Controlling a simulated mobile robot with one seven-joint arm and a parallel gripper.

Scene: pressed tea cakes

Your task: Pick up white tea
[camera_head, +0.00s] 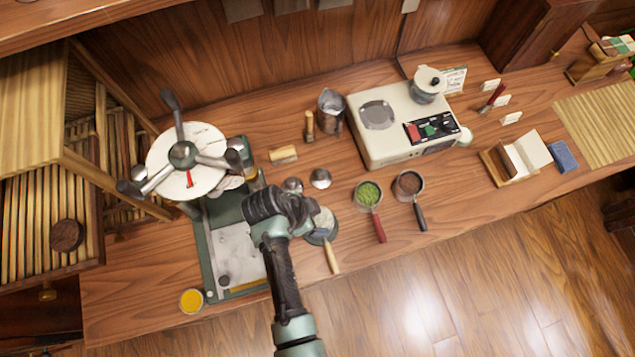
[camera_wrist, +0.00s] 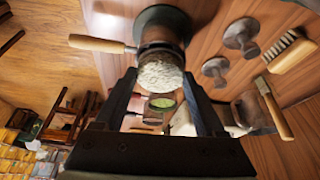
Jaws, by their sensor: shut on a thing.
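The white tea (camera_head: 324,218) is a pale, crumbly fill in a round dark holder with a light wooden handle (camera_head: 331,260). It is on the counter area just right of the press, partly hidden by my gripper (camera_head: 308,212). In the wrist view the white tea (camera_wrist: 160,74) shows between the two dark fingers of my gripper (camera_wrist: 160,84), with its wooden handle (camera_wrist: 98,43) pointing left. My gripper is shut on its holder. I cannot tell whether the holder is clear of the counter.
A green press (camera_head: 183,155) with a three-armed wheel stands close left. A green-tea holder (camera_head: 368,194) and a brown-tea holder (camera_head: 409,183) lie to the right, before a cream machine (camera_head: 385,150). Two metal tampers (camera_head: 320,178) and a brush (camera_head: 283,155) lie behind.

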